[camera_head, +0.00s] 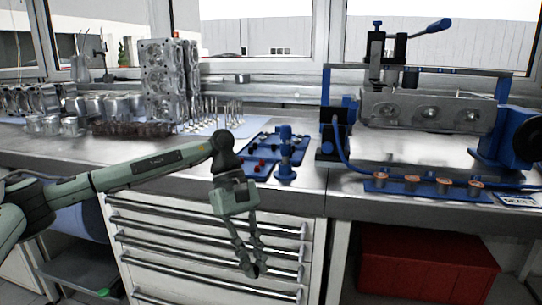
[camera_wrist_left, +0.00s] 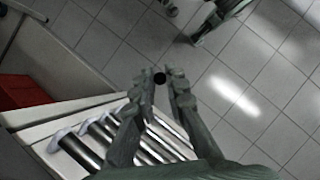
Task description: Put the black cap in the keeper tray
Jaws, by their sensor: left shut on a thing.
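My left gripper (camera_head: 251,270) hangs pointing down in front of the grey drawer cabinet, below the bench top. In the left wrist view its fingertips (camera_wrist_left: 161,80) are closed on a small round black cap (camera_wrist_left: 159,78). In the head view the cap is a dark spot at the fingertips, hard to make out. The blue keeper tray (camera_head: 246,161) lies on the bench, above and beyond the gripper, with several small red and dark pieces in it. My right gripper is not in view.
A blue upright post tool (camera_head: 285,155) stands at the tray's right side. A blue strip with several copper-coloured pieces (camera_head: 412,183) lies farther right. The bench's front edge (camera_head: 290,205) is above the gripper. A red box (camera_head: 420,262) sits under the bench.

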